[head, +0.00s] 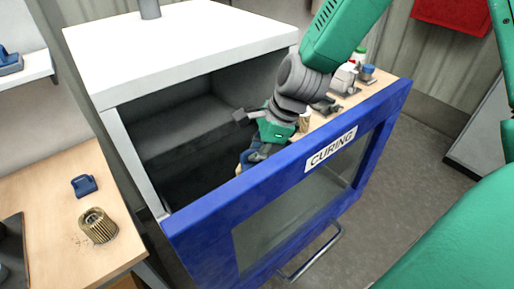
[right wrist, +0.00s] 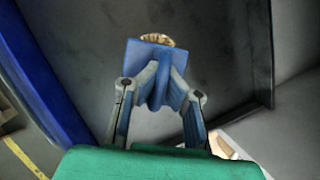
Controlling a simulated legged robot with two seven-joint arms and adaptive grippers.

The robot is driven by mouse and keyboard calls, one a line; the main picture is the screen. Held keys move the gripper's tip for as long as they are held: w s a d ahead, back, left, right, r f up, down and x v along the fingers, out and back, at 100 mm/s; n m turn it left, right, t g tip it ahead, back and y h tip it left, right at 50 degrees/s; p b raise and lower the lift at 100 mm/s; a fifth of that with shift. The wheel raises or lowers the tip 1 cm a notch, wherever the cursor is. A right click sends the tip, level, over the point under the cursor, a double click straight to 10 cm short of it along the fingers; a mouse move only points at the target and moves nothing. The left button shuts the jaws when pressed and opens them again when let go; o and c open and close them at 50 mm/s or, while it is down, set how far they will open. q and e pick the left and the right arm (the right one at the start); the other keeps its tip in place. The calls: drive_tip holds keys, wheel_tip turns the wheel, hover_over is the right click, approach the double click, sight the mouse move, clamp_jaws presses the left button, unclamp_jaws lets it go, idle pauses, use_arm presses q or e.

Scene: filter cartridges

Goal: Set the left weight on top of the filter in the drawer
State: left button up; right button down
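The open drawer (head: 285,165) has a blue front labelled CURING and a dark interior. My right gripper (head: 256,154) reaches down into it. In the right wrist view my right gripper (right wrist: 163,80) is shut on the upright handle of a blue weight (right wrist: 147,54). The weight also shows in the head view (head: 245,158), partly hidden by the gripper. A tan pleated filter (right wrist: 158,38) shows just past the weight's edge, mostly hidden by it. I cannot tell whether weight and filter touch. My left gripper is not in view.
A blue weight (head: 84,185) and a brass-coloured pleated filter (head: 97,225) stand on the wooden table at the left. A white shelf (head: 30,68) holds another blue item. Several small items crowd the wooden surface behind the drawer. The drawer walls are close around my gripper.

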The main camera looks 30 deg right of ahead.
drive_tip(key=shift+a+r, duration=0.15)
drive_tip(key=shift+a, duration=0.5)
drive_tip(key=shift+a+r, duration=0.1)
drive_tip(key=shift+a, duration=0.25)
drive_tip(key=shift+d, duration=0.5)
drive_tip(key=shift+w+d+f, duration=0.15)
drive_tip(key=shift+d+f, duration=0.05)
drive_tip(key=shift+d, duration=0.45)
drive_tip(key=shift+w+a+r, duration=0.15)
drive_tip(key=shift+w+a, duration=0.05)
drive_tip(key=shift+a, duration=0.25)
drive_tip(key=shift+w+a+p, duration=0.15)
drive_tip(key=shift+p, duration=0.25)
drive_tip(key=shift+d, duration=0.8)
drive_tip(key=shift+a, duration=0.9)
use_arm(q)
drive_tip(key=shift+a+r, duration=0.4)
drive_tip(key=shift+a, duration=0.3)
